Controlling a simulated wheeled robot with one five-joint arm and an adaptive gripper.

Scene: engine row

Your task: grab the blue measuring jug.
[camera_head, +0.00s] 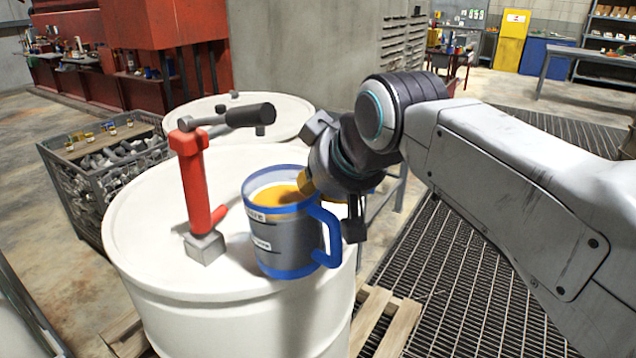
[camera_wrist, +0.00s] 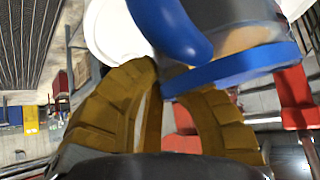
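The blue measuring jug (camera_head: 285,240) stands upright on a white drum lid. It has a blue rim, base and handle, a greyish see-through body and orange-yellow contents. Its handle (camera_head: 328,235) faces right, toward my arm. My gripper (camera_head: 312,190) is at the jug's upper right side, by the rim and handle. In the wrist view, the two yellow fingers of my gripper (camera_wrist: 178,82) are apart, with a gap between them. The jug's blue rim (camera_wrist: 235,70) crosses in front of the right fingertip; the handle (camera_wrist: 172,28) is above the left one. Contact cannot be told.
A red hand pump (camera_head: 203,190) with a dark handle stands on the drum lid (camera_head: 150,225), close left of the jug. A second white drum (camera_head: 285,115) is behind. A wire crate of metal parts (camera_head: 95,205) stands at left. Floor grating (camera_head: 440,280) lies at right.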

